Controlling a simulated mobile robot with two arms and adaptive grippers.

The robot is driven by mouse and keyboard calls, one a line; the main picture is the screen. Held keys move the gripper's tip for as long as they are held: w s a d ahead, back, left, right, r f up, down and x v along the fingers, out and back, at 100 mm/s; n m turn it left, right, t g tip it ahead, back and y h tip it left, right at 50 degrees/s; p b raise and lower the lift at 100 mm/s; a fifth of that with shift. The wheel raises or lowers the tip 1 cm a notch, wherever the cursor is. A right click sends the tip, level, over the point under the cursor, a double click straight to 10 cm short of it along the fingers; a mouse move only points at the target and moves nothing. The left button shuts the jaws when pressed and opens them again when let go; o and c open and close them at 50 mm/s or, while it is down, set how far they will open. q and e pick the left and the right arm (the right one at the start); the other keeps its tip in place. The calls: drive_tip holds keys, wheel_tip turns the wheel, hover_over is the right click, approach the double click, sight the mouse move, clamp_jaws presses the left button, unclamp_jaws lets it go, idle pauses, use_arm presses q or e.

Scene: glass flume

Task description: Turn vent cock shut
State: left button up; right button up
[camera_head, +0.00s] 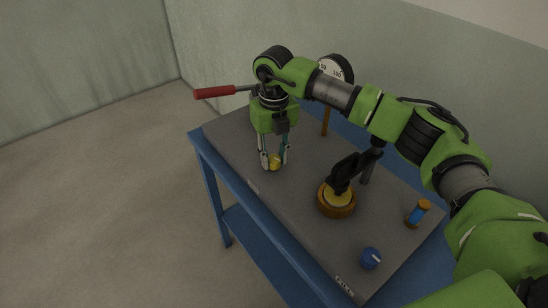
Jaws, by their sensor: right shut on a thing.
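A small yellow piece, apparently the vent cock (275,163), sits on the grey table top near its left edge. My right gripper (273,164) points down over it from above, with its fingertips on both sides of it, shut on it. The fingers partly hide the piece, and I cannot tell which way it is turned. My left gripper is not in view.
A red-handled lever (215,92) sticks out left behind my right wrist. A round gauge (335,69) stands at the back. A brass round fitting with a black handle (337,203), a blue knob (370,258) and an orange-blue cylinder (417,213) are on the blue-framed table (222,185).

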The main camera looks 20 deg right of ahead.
sight(274, 158)
drive_tip(key=shift+r+m, duration=0.1)
drive_tip(key=shift+m, duration=1.9)
drive_tip(key=o, duration=1.1)
drive_tip(key=shift+c, duration=0.2)
drive_tip(key=shift+r, duration=0.1)
wheel_tip(274, 158, up, 12)
